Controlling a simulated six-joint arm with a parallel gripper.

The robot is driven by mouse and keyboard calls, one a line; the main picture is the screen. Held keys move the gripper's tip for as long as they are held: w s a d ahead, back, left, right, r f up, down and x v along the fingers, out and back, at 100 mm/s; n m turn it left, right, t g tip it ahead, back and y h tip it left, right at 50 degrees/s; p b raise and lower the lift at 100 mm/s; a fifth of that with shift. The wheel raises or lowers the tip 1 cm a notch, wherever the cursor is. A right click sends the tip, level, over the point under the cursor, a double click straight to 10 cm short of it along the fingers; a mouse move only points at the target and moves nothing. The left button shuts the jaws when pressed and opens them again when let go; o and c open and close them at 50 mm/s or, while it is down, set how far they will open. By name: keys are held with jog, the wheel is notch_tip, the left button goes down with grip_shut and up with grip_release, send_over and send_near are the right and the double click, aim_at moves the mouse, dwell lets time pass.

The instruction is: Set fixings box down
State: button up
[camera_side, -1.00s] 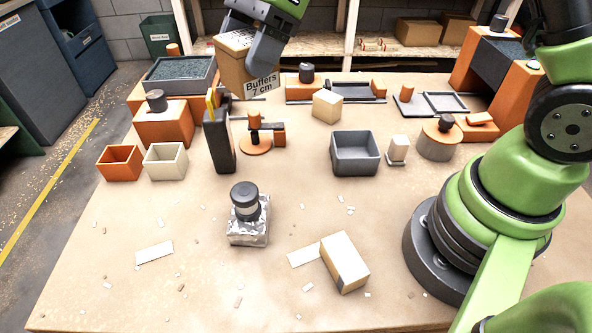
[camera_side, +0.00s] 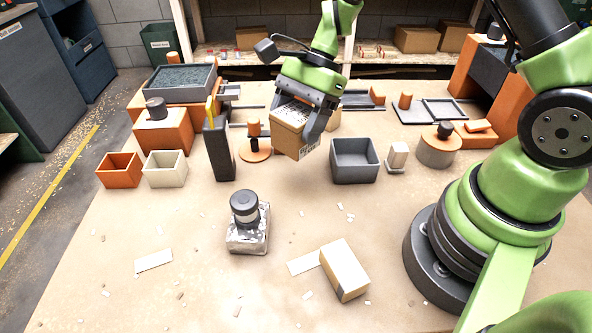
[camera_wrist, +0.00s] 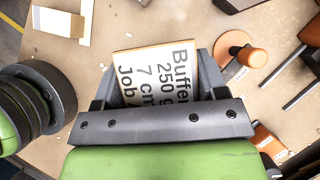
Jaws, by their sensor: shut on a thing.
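The fixings box looks to be the brown cardboard box (camera_side: 288,133) with a white printed label, held tilted above the middle of the table. My gripper (camera_side: 308,118) is shut on it, with a dark finger on each side. In the wrist view the box's label (camera_wrist: 158,75) shows part of "Buffers", "250 g", "7 cm" and "Job" between the fingers. The box appears clear of the table, left of the grey open bin (camera_side: 355,160). Its underside and far side are hidden.
A smaller cardboard box (camera_side: 344,270) lies at the front beside a white card (camera_side: 305,261). A dark-capped pot (camera_side: 246,222) stands front centre. Orange (camera_side: 119,169) and cream (camera_side: 165,168) bins are at left. The table between the pot and grey bin is mostly free.

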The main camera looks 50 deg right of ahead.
notch_tip(320, 180, down, 9)
jog(key=shift+r, duration=0.2)
dwell(0.3)
jog(key=o, duration=1.1)
jog(key=shift+f, duration=0.1)
jog(key=shift+c, duration=0.2)
jog(key=s+d+r+n+t+h, duration=0.1)
jog(key=d+r+n, duration=0.1)
jog(key=r, duration=0.7)
jog(key=s+d+r+n+h, duration=0.1)
jog(key=d+r, duration=0.2)
jog(key=r, duration=0.6)
jog(key=s+a+r+n+t+h, duration=0.1)
jog(key=s+r+n+t, duration=0.2)
jog(key=s+r+n, duration=0.2)
jog(key=s+a+r+n+t+h, duration=0.1)
jog(key=s+a+r+n+t, duration=0.1)
jog(key=s+r+n, duration=0.3)
jog(key=s+n+t, duration=0.1)
jog(key=s, duration=0.3)
jog(key=shift+s+a+r+h, duration=0.2)
jog(key=shift+s+h, duration=0.1)
jog(key=shift+s, duration=0.1)
